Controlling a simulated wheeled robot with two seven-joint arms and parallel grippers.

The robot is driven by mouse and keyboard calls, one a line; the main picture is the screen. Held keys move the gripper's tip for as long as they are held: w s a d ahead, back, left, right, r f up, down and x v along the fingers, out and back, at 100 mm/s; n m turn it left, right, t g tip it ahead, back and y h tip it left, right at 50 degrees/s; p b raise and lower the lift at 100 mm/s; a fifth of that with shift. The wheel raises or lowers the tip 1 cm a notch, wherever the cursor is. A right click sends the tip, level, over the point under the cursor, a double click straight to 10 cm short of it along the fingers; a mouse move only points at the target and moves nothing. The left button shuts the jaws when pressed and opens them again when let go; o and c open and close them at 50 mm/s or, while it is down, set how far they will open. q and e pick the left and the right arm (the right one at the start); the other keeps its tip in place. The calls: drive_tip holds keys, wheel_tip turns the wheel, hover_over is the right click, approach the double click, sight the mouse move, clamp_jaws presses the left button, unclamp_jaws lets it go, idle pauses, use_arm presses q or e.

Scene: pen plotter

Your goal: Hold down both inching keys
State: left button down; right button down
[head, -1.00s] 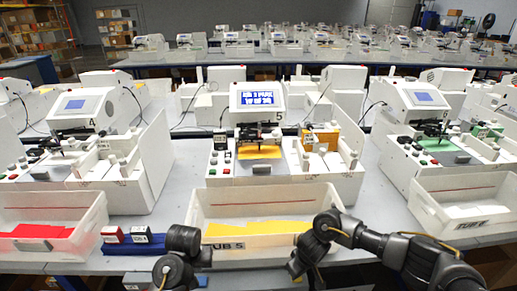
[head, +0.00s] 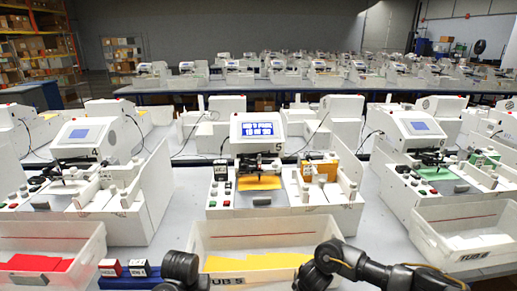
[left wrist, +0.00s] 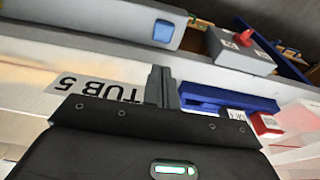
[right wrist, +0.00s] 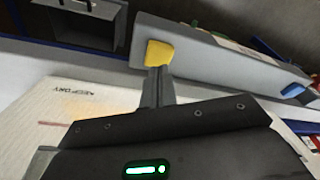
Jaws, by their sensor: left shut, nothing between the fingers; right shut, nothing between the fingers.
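A blue key (left wrist: 163,31) sits on a grey bar in the left wrist view. My left gripper (left wrist: 160,76) is shut and empty, its tips pointing toward the blue key with a gap between them in the picture. A yellow key (right wrist: 158,52) sits near the end of the grey bar (right wrist: 220,62) in the right wrist view. My right gripper (right wrist: 158,76) is shut and empty, its tips meeting the lower edge of the yellow key in the picture; I cannot tell whether they touch. The head view shows neither gripper's fingertips. Plotter 5 (head: 292,195) has a lit blue display (head: 258,129).
Tub 5 (head: 300,222) with yellow sheets stands before the plotter. A grey box with a red button (left wrist: 240,48) stands near the bar. A blue tray (left wrist: 215,97) holds small red and dark blocks. More plotters and tubs stand on both sides.

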drive_tip(key=shift+r+p, duration=2.4)
drive_tip(key=shift+p, duration=0.15)
